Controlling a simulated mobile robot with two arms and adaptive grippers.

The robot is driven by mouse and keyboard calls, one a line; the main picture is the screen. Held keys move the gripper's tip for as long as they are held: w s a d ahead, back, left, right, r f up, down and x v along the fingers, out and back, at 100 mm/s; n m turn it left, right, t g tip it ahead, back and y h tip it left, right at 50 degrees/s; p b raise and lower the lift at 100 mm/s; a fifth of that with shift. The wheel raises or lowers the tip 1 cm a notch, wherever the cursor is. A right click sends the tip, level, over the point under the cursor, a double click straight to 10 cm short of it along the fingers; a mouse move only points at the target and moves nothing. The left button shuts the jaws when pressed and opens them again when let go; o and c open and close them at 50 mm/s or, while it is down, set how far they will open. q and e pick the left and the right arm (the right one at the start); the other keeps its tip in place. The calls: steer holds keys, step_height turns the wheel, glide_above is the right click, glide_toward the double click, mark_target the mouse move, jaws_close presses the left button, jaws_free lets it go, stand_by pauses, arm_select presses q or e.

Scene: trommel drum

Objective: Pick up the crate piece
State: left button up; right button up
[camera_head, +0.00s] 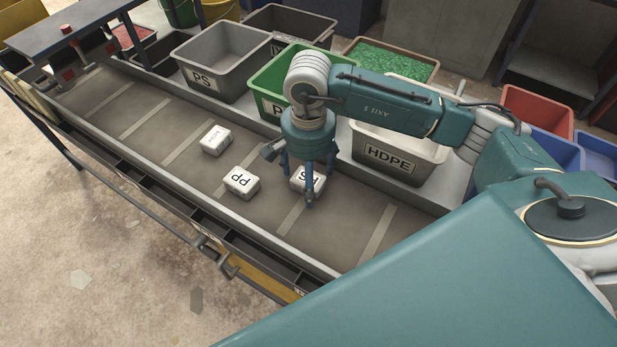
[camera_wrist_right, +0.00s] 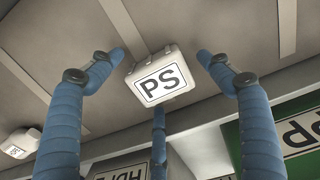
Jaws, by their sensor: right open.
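A white block marked PS (camera_head: 298,183) lies on the grey belt under my right gripper (camera_head: 308,188). In the right wrist view the PS block (camera_wrist_right: 160,77) sits between the spread blue fingers, with a visible gap on both sides. The gripper is open and empty; I cannot tell its exact height above the block. A white block marked PP (camera_head: 241,182) lies to the left of it, and another white block (camera_head: 215,140) lies farther up the belt, its label too small to read. No piece is named as the crate piece. My left gripper is not in view.
Behind the belt (camera_head: 345,235) stand a grey PS bin (camera_head: 207,83), a green bin (camera_head: 265,90) and a white HDPE bin (camera_head: 388,165). A white block (camera_wrist_right: 18,145) shows at the left of the wrist view. The near belt has a raised edge.

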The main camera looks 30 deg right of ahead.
steer(key=shift+f, duration=0.25)
steer(key=c, duration=1.4)
steer(key=shift+o, duration=0.2)
step_height(320, 180, up, 20)
steer(key=b, duration=0.1)
